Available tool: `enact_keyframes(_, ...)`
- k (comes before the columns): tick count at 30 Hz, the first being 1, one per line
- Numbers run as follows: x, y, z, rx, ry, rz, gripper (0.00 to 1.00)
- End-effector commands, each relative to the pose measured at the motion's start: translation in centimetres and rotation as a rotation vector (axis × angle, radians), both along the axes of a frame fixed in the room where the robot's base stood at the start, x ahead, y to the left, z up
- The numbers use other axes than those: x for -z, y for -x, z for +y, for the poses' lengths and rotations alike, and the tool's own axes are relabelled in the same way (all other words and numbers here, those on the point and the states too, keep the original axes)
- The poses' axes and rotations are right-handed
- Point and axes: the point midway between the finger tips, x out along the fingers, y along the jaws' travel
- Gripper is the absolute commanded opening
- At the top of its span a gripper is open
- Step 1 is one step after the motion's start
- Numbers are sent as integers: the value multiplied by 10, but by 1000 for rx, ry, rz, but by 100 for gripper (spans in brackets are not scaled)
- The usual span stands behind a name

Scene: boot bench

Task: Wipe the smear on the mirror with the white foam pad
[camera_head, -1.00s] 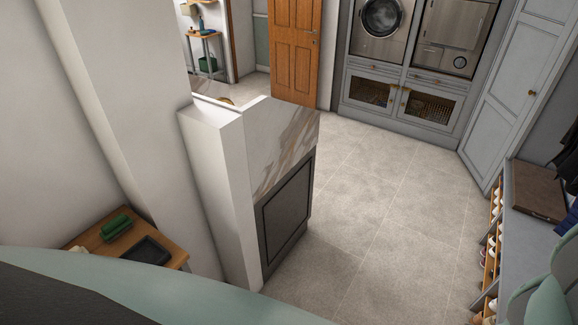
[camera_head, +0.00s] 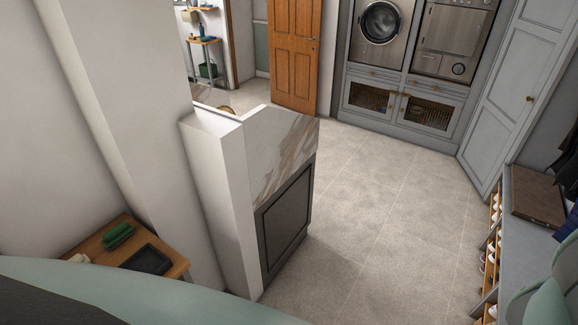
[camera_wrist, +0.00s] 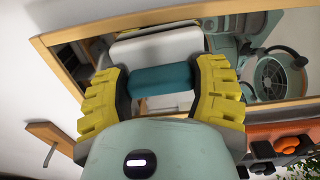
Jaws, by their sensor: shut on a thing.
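My gripper (camera_wrist: 163,72), with yellow padded fingers, shows in the wrist view. It is shut on a teal handle (camera_wrist: 160,79) whose white foam pad (camera_wrist: 155,46) lies just beyond it. The mirror (camera_wrist: 218,36) is behind the pad, in a tilted wooden frame (camera_wrist: 160,17), and reflects parts of me. The pad is in front of the glass; I cannot tell whether it touches. The smear is not discernible, and the pad and fingers hide part of the glass. Neither gripper nor mirror shows in the head view.
A marble-topped partition (camera_head: 275,150) stands mid-left. Open tiled floor (camera_head: 370,210) lies right of it, with a shoe bench (camera_head: 500,255) at far right.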

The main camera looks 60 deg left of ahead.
Motion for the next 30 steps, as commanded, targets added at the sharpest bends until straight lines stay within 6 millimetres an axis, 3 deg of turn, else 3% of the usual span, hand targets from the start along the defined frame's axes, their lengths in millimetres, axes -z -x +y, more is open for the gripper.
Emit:
enact_keyframes(21,1,44,-18,8,2,-1,21)
enact_keyframes(30,1,54,-22,6,1,0,21)
